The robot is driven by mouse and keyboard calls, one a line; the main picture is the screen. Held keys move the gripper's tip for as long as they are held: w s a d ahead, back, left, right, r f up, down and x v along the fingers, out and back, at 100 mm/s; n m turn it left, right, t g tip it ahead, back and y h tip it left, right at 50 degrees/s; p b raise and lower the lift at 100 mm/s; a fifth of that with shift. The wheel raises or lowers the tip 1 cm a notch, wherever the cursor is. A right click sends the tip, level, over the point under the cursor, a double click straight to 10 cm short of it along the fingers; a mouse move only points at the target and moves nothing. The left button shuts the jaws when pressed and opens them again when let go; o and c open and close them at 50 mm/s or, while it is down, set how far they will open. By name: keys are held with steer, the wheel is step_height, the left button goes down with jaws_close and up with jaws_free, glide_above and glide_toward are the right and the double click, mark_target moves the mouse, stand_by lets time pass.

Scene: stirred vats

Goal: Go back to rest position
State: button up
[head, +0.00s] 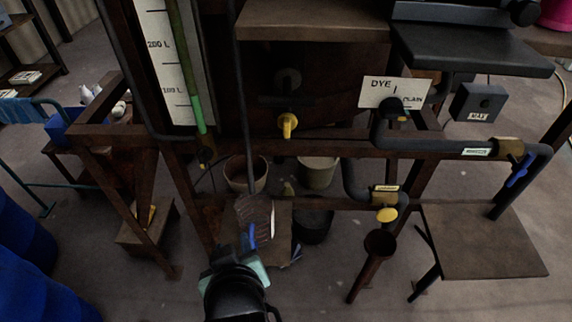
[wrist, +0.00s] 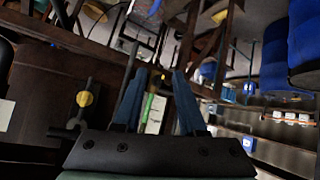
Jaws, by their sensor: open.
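My gripper (wrist: 158,88) shows in the wrist view with its two blue fingers apart and nothing between them. Behind the fingers in the wrist view is a green-marked gauge (wrist: 149,104) on a white scale. A yellow knob (wrist: 84,98) lies left of the fingers. In the head view the yellow valve handle (head: 288,124) is above my gripper, apart from it.
A brown metal frame (head: 330,148) spans the head view. Dark pipes with a blue-handled valve (head: 519,170) and a lower yellow knob (head: 387,214) are on the right. A low platform (head: 480,240) stands at right. Buckets (head: 318,173) sit behind the frame. Blue drums (head: 30,285) stand at lower left.

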steer(key=w+d+r+m+t+b, duration=0.1)
steer(key=w+d+r+t, duration=0.3)
steer(key=r, duration=0.8)
steer(key=w+r+m+t+b, duration=0.15)
steer(key=r+t, duration=0.35)
steer(key=r, duration=0.8)
steer(key=s+d+r+m+t+h, duration=0.1)
steer(key=s+r+t, duration=0.3)
steer(key=r, duration=0.6)
steer(key=s+d+r+m+t+h, duration=0.1)
steer(key=s+d+r+m+t, duration=0.1)
steer(key=r, duration=0.8)
steer(key=s+d+t+b, duration=0.1)
steer(key=s+t, duration=0.1)
steer(key=shift+s+d+t+h, duration=0.3)
steer(key=shift+s+d, duration=0.05)
